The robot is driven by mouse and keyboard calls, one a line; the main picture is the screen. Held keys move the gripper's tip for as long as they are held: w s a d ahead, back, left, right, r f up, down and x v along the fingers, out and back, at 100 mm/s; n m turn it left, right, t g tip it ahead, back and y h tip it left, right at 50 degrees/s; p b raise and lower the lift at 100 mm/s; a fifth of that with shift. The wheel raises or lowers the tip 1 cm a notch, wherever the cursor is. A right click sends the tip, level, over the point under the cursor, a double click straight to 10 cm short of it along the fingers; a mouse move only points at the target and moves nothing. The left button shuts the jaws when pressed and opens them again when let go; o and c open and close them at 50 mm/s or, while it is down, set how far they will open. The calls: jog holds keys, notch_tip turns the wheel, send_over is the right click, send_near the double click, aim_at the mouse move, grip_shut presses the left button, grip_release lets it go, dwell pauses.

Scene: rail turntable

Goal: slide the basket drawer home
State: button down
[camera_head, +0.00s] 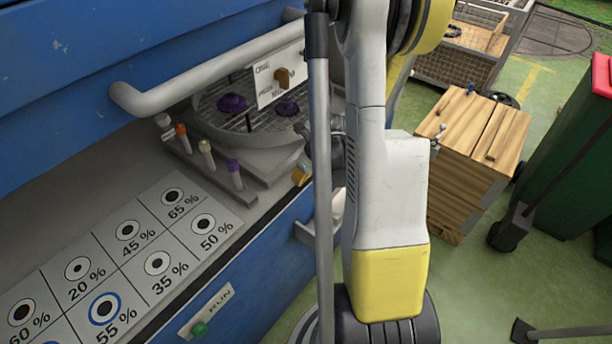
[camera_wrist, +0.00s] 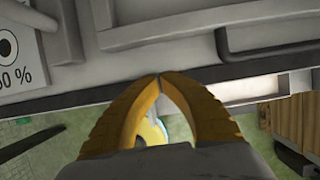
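A round grated basket (camera_head: 215,125) sits in the machine's opening, with purple parts on its grating. A grey ledge carries it, and its right side is hidden behind my arm. I cannot tell how far any drawer stands out. A grey piece with a pale inside (camera_head: 305,232) juts from the blue front, partly hidden by my arm; a pale recess (camera_wrist: 252,88) shows in the wrist view. My gripper (camera_wrist: 160,75) has its yellow fingertips together at the grey front edge, with nothing visible between them. Its yellow tip also shows in the head view (camera_head: 300,175). Contact with the edge is unclear.
A grey bar handle (camera_head: 190,88) spans the blue hood above the basket. Several small pegs (camera_head: 206,155) stand on the ledge beside a percentage-marked panel (camera_head: 128,230). A green RUN button (camera_head: 199,328) is on the front. A wooden crate (camera_head: 455,195) and green bin (camera_head: 570,160) stand right.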

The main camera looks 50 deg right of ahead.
aim_at(283, 168)
jog(key=shift+w+a+r, duration=0.1)
jog(key=shift+w+a, duration=0.05)
jog(key=shift+w, duration=0.75)
jog(key=shift+w+a+r, duration=0.1)
jog(key=shift+w, duration=0.8)
jog(key=shift+w+b, duration=0.45)
jog(key=shift+w, duration=0.8)
jog(key=shift+w+r, duration=0.1)
